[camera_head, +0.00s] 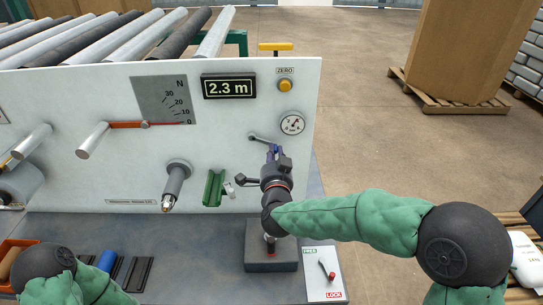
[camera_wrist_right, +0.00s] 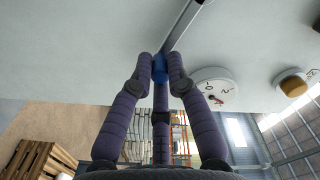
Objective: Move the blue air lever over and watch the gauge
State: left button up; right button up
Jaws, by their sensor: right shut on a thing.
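The air lever (camera_head: 262,139) is a thin metal arm on the upright white panel, just below and left of the round gauge (camera_head: 292,124). In the right wrist view its blue knob (camera_wrist_right: 159,68) sits between the fingertips, with the metal arm (camera_wrist_right: 182,25) running up and right. My right gripper (camera_head: 273,150) is shut on this knob, and its fingers hide part of it. The gauge (camera_wrist_right: 213,88) also shows there, tilted, with a red needle low on its face; the exact reading is too small to tell. My left gripper is out of view; only its arm shows at lower left.
A yellow-orange ZERO button (camera_head: 285,86) and a display reading 2.3 m (camera_head: 229,87) are above the lever. A green bracket (camera_head: 213,188) and a nozzle (camera_head: 175,186) stick out left of my right gripper. A dark block (camera_head: 271,258) and a FREE/LOCK plate (camera_head: 325,270) lie below.

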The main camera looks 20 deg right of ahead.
jog(key=shift+d+r, duration=0.15)
jog(key=shift+r, duration=0.3)
jog(key=o, duration=0.8)
jog(key=shift+s, duration=0.1)
jog(key=v, duration=0.6)
jog(key=shift+p, duration=0.4)
jog(key=v, duration=1.2)
